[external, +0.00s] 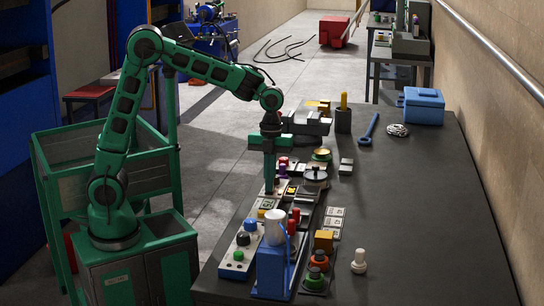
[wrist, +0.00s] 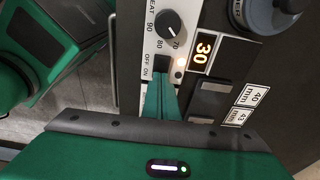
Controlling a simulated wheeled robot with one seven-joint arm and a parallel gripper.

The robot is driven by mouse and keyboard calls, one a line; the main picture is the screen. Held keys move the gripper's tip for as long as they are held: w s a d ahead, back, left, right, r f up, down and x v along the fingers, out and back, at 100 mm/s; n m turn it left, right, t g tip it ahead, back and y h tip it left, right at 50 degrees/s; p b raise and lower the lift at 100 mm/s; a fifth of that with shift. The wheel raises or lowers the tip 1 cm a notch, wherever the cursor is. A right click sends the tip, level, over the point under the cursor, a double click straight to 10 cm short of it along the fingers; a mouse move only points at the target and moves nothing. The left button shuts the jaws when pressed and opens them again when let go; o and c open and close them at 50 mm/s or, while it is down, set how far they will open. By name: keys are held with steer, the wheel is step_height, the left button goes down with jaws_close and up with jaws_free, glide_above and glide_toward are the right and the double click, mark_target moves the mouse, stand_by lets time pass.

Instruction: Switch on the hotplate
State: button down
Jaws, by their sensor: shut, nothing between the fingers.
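The hotplate's control strip (wrist: 153,45) shows in the wrist view, a pale panel marked HEAT with a round black knob (wrist: 168,25). Below the knob is a black rocker switch (wrist: 161,61), labelled OFF and ON along its left side. A small lamp (wrist: 180,62) beside the switch looks lit, and an orange display (wrist: 204,48) reads 30. My gripper (wrist: 160,84) is shut and empty, its green fingertips right at the switch's lower end; I cannot tell whether they touch it. In the external view my gripper (external: 269,190) points straight down over the panel row.
Blocks marked 40 mm and 43 mm (wrist: 243,107) lie right of the switch. A white cup on a blue stand (external: 272,255), a button box (external: 238,258) and a blue box (external: 423,105) stand on the dark bench (external: 420,220). The bench's right side is mostly clear.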

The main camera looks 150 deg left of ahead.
steer(key=shift+s, duration=0.1)
steer(key=shift+s+a+r, duration=0.1)
steer(key=shift+s+a, duration=0.4)
steer(key=shift+a, duration=0.1)
steer(key=shift+r, duration=0.1)
step_height(320, 180, up, 14)
steer(key=s+a, duration=0.1)
steer(key=shift+s+a+f, duration=0.2)
steer(key=shift+s+a, duration=0.05)
stand_by(0.4)
stand_by(0.4)
